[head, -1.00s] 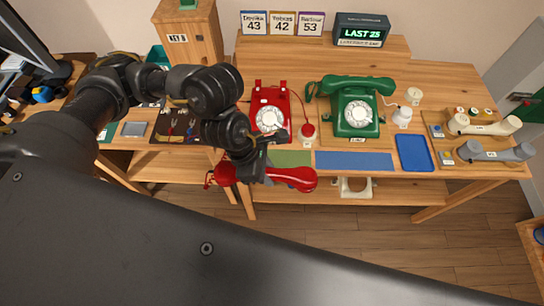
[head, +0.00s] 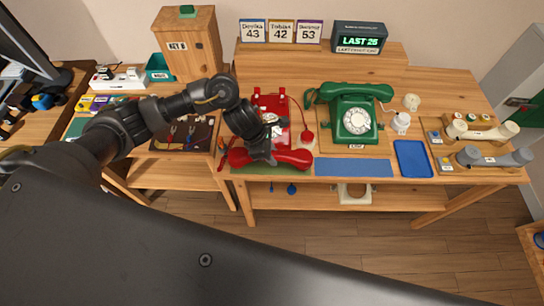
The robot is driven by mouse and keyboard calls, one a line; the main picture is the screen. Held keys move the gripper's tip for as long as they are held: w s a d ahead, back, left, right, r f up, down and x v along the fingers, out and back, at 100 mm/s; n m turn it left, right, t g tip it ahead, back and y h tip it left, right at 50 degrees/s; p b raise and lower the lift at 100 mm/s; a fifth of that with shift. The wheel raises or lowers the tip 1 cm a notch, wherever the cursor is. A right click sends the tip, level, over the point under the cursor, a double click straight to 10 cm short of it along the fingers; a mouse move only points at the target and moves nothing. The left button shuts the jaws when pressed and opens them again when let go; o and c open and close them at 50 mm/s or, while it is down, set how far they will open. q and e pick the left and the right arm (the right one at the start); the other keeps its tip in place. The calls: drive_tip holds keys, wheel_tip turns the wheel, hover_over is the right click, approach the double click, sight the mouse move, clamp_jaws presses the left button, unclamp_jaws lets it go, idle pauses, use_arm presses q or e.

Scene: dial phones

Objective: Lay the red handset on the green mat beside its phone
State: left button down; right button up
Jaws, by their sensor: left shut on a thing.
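The red handset (head: 294,157) lies level over the green mat (head: 275,170) at the front edge of the table, in front of the red phone (head: 272,108). My left gripper (head: 265,158) is shut on the handset near its middle. The handset covers much of the mat, and I cannot tell whether it touches it. The gripper and forearm hide part of the red phone and its dial. My right gripper is not in view.
A green phone (head: 355,115) with its handset on stands to the right. A blue mat (head: 353,167) and a blue tray (head: 413,158) lie along the front edge. Cream and grey handsets (head: 495,157) lie far right.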

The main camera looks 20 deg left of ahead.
use_arm(q)
drive_tip(key=shift+w+a+f, duration=0.15)
drive_tip(key=shift+w+f, duration=0.4)
drive_tip(key=shift+f, duration=0.15)
wheel_tip(320, 180, down, 2)
drive_tip(key=shift+f+p, duration=0.1)
drive_tip(key=shift+p, duration=0.7)
drive_tip(key=shift+f, duration=0.3)
drive_tip(key=shift+f, duration=0.15)
drive_tip(key=c, duration=1.1)
unclamp_jaws()
